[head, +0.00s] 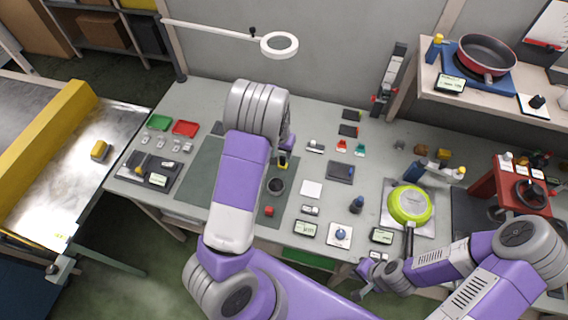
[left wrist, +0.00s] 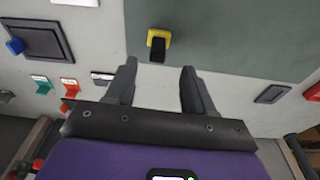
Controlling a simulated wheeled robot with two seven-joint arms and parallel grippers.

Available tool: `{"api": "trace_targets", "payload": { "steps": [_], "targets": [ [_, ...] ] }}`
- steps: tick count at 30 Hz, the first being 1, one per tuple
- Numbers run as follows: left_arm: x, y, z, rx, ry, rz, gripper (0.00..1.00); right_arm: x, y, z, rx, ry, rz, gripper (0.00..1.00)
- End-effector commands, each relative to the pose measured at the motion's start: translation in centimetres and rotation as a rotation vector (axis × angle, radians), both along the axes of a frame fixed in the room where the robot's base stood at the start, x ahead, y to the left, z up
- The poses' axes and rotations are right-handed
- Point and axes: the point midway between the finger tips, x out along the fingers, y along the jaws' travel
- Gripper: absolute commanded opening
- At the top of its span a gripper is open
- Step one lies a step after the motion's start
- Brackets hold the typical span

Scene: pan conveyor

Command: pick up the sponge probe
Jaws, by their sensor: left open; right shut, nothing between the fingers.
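A small yellow piece with a black part (left wrist: 158,40), which looks like the sponge probe, lies on the green-grey mat near its edge in the left wrist view. In the head view it shows as a bit of yellow and black (head: 283,161) beside my left wrist. My left gripper (left wrist: 158,88) is open and empty, its two fingers apart, with the yellow piece beyond the fingertips and roughly between them in the picture. In the head view my own arm mostly hides this gripper. My right gripper (head: 362,284) is shut and empty at the table's front edge, near the green pan's handle.
A green pan (head: 409,204) stands at the right of the table. A dark round cup (head: 276,186) and a red piece (head: 269,211) lie near the mat (head: 205,170). Red and green trays (head: 185,129) sit at the left. A ring lamp (head: 279,45) overhangs the back.

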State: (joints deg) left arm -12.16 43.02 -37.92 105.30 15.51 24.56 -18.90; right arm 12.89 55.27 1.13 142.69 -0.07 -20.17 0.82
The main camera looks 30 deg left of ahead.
Motion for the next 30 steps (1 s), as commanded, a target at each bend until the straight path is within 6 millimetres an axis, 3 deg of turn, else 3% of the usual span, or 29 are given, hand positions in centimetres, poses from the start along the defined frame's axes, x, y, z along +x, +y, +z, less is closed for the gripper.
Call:
{"api": "trace_targets", "payload": {
  "steps": [13,23,30],
  "targets": [
    [0.7,-0.2,-6.0,0.001,0.003,-0.001,0.53,0.0,0.0,-0.4,0.0,0.0,0.0,0.0],
    [0.9,-0.2,-6.7,0.0,0.0,0.0,0.53,0.0,0.0,-0.4,0.0,0.0,0.0,0.0],
    [0.9,-0.2,-6.7,0.0,0.0,-0.001,0.2,0.0,0.0,-0.4,0.0,0.0,0.0,0.0]
  ]
}}
